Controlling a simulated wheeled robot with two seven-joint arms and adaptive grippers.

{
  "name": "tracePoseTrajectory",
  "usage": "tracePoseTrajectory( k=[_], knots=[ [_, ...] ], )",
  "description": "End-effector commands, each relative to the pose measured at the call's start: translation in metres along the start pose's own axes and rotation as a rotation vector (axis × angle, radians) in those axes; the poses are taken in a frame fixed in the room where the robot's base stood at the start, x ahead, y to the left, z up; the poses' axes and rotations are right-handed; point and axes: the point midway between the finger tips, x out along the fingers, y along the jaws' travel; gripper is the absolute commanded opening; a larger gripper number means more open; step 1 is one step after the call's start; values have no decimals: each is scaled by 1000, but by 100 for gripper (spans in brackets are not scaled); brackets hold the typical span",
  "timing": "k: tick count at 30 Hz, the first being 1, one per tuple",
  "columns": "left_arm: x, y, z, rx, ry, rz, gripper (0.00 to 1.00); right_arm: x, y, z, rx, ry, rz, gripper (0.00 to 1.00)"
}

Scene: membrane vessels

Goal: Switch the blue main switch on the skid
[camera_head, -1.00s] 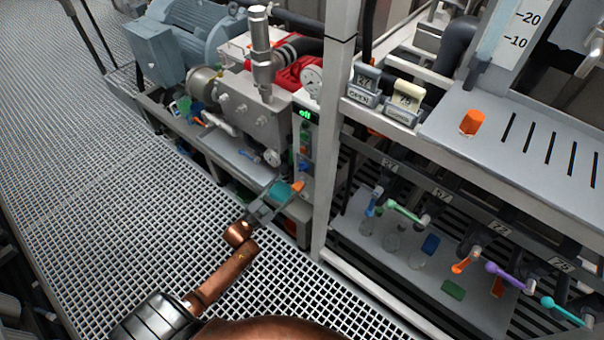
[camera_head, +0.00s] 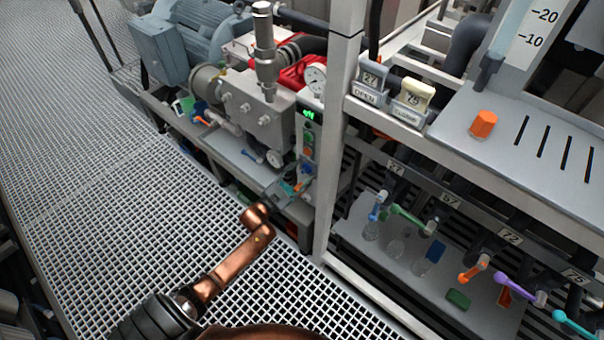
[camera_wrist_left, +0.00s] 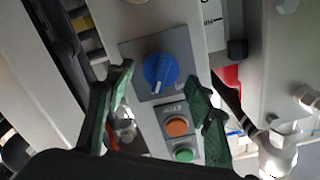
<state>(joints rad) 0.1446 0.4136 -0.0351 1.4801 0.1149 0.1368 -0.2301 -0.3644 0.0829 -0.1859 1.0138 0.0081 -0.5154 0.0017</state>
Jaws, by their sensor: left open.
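The blue main switch (camera_wrist_left: 161,72) is a round knob on a grey plate on the front of a narrow control box, centred in the left wrist view. An orange button (camera_wrist_left: 177,126) and a green button (camera_wrist_left: 185,155) sit in line with it. In the head view the knob (camera_head: 307,169) is small, low on the box beside my gripper. My left gripper (camera_head: 288,188) is open. In the wrist view its green fingers stand on either side of the knob, apart from it. The box's green display (camera_head: 308,114) seems to read "on". My right gripper is not in view.
A frame post (camera_head: 335,150) stands just right of the control box. A pump with a gauge (camera_head: 316,78) and a blue-grey motor (camera_head: 190,40) are behind. Coloured valve handles (camera_head: 475,268) line the lower shelf at right. The grating floor (camera_head: 100,180) at left is clear.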

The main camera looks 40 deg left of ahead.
Motion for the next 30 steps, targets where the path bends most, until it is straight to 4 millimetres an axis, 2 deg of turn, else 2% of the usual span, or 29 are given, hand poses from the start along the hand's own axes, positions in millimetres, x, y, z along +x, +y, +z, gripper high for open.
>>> tracePoseTrajectory(
  k=[2, 21, 30],
  knots=[
    [0, 0, 0, 0, 0, 0, 45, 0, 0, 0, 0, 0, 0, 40],
    [0, 0, -1, 0, 1, 0, 1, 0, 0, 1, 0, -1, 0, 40],
    [1, 0, -1, -1, 1, 0, 0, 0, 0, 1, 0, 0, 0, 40]
  ],
)
